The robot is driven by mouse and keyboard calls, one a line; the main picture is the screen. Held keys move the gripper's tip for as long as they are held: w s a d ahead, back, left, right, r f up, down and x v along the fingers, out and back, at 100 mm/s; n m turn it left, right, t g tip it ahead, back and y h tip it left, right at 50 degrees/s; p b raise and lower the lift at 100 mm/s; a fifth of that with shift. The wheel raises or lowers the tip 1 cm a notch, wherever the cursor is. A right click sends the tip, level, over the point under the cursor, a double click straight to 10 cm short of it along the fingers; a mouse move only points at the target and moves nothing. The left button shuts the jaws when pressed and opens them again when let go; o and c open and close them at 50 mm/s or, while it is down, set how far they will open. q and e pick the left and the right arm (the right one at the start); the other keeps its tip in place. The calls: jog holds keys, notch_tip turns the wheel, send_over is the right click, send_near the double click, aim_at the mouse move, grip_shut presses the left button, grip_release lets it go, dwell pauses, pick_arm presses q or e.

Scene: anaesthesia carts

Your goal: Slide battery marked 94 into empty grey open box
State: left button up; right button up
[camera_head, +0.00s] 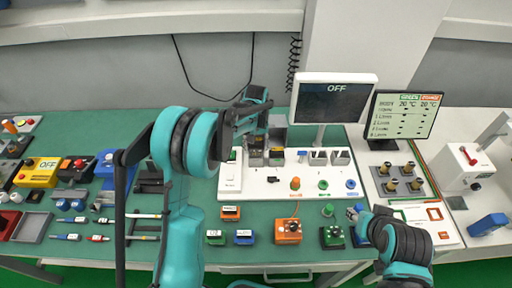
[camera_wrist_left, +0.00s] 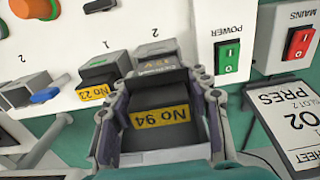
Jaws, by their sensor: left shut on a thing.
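The battery marked No 94 (camera_wrist_left: 160,117), dark with a yellow label, sits between the fingers of my left gripper (camera_wrist_left: 158,100) in the left wrist view. My left gripper is shut on it. In the head view my left gripper (camera_head: 254,130) is over the white panel, just above a pair of grey boxes. A grey box (camera_wrist_left: 155,48) marked 2 shows partly behind the battery; I cannot tell how far the battery is inside it. Beside it, a box holds battery No 23 (camera_wrist_left: 95,88). My right gripper (camera_head: 360,220) is low at the right; its fingers are unclear.
The white panel (camera_head: 262,186) carries a power switch (camera_wrist_left: 228,55), coloured knobs and two more grey boxes (camera_head: 340,158). A monitor (camera_head: 336,98) reading OFF stands behind it. Small orange, green and blue units (camera_head: 288,230) stand in front. Tools and boxes crowd the left.

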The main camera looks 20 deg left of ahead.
pick_arm(q)
jog(key=shift+f+b, duration=0.7)
jog(key=shift+f, duration=0.2)
jog(key=o, duration=1.1)
jog(key=shift+r, duration=0.1)
notch_tip(320, 180, up, 12)
jog(key=shift+f, duration=0.1)
jog(key=shift+s, duration=0.1)
